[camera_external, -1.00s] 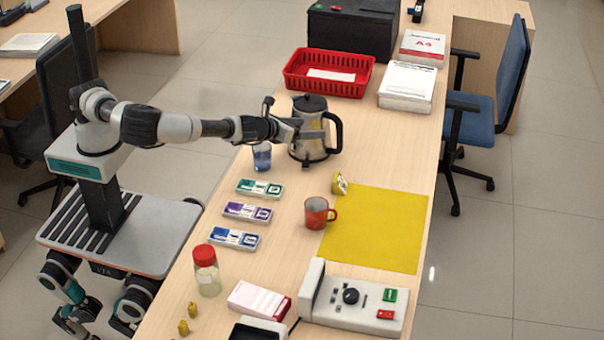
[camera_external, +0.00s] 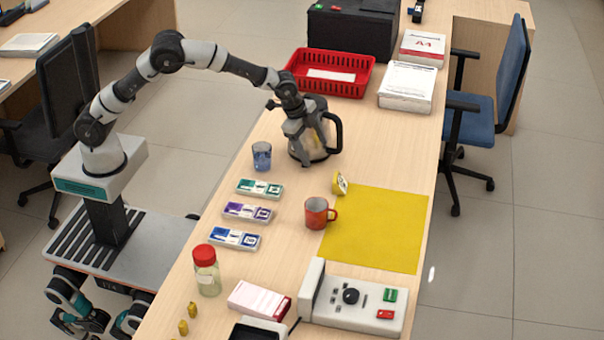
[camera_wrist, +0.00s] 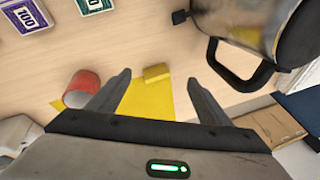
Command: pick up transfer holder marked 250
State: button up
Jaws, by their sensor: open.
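Three flat holders lie in a row on the counter in the external view: a green one (camera_external: 260,189), a purple one (camera_external: 247,211) and a blue one (camera_external: 235,238). In the wrist view the purple holder (camera_wrist: 28,14) shows "100" at the upper left edge. The green holder (camera_wrist: 94,5) is cut off there, and the blue one is out of view. I cannot read 250 on any of them. My gripper (camera_external: 304,148) is open and empty, pointing down by the kettle, away from the holders. Its spread fingers also show in the wrist view (camera_wrist: 157,76).
The kettle (camera_external: 321,143) is partly hidden behind my gripper; contact is unclear. A blue glass (camera_external: 262,157) stands between kettle and holders. A red mug (camera_external: 317,214) and yellow wedge (camera_external: 340,184) are by the yellow mat (camera_external: 378,235). A red-lidded jar (camera_external: 207,272) stands near the blue holder.

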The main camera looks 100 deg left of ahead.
notch_tip(320, 180, up, 10)
jog(key=n+t+h+b, duration=0.1)
jog(key=n+h+b, duration=0.1)
jog(key=n, duration=0.3)
send_near(339, 182)
jog(key=shift+s+f+b+x, duration=0.1)
jog(key=shift+s+b+x, duration=0.25)
jog(key=shift+x, duration=0.9)
jog(key=shift+s+f+b+x, duration=0.1)
jog(key=shift+b+x, duration=0.45)
jog(key=shift+x, duration=0.7)
jog(key=shift+s+f+b+x, duration=0.1)
jog(key=shift+s+b+x, duration=0.25)
jog(key=shift+x, duration=0.95)
jog(key=shift+w+a, duration=0.1)
jog(key=shift+a, duration=0.05)
jog(key=shift+r, duration=0.1)
jog(key=c, duration=1.1)
jog(key=shift+c, duration=0.2)
